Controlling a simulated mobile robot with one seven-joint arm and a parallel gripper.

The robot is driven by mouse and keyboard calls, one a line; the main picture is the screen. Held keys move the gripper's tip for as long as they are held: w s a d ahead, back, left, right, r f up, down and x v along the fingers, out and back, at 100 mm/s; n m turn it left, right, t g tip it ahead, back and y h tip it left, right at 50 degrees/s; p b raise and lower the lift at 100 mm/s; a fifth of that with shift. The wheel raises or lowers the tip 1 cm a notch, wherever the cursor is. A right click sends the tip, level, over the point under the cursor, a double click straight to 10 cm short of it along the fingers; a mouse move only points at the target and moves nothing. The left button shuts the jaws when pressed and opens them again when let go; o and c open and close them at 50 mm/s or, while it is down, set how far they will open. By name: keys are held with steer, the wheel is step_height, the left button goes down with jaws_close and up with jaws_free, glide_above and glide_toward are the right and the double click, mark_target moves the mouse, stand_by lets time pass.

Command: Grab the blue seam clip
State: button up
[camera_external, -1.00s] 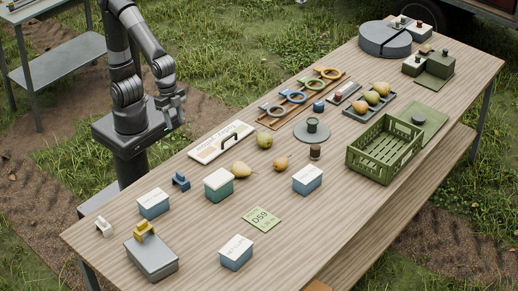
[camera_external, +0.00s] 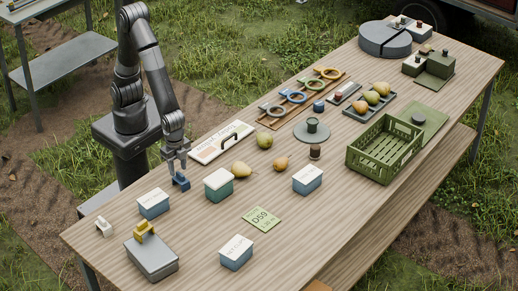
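The blue seam clip (camera_external: 181,182) is a small blue block with a raised part, on the wooden table near its back left edge. It lies between the white-lidded blue box and the white-lidded green box. My gripper (camera_external: 177,172) points down right over the clip, its fingers at the clip's upper part. The fingers look parted, with the clip's top at or between their tips. I cannot tell whether they touch it. The clip appears to rest on the table.
A white-lidded blue box (camera_external: 153,203) stands left of the clip and a white-lidded green box (camera_external: 218,185) right of it. A white board with a black handle (camera_external: 222,142) lies behind. A yellow clip (camera_external: 145,230) sits on a grey box (camera_external: 151,257); a white clip (camera_external: 103,227) is far left.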

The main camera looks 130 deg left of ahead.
mark_target(178, 172)
steer(key=shift+f, duration=2.9)
steer(key=c, duration=0.6)
steer(key=shift+o, duration=0.2)
steer(key=shift+r, duration=0.1)
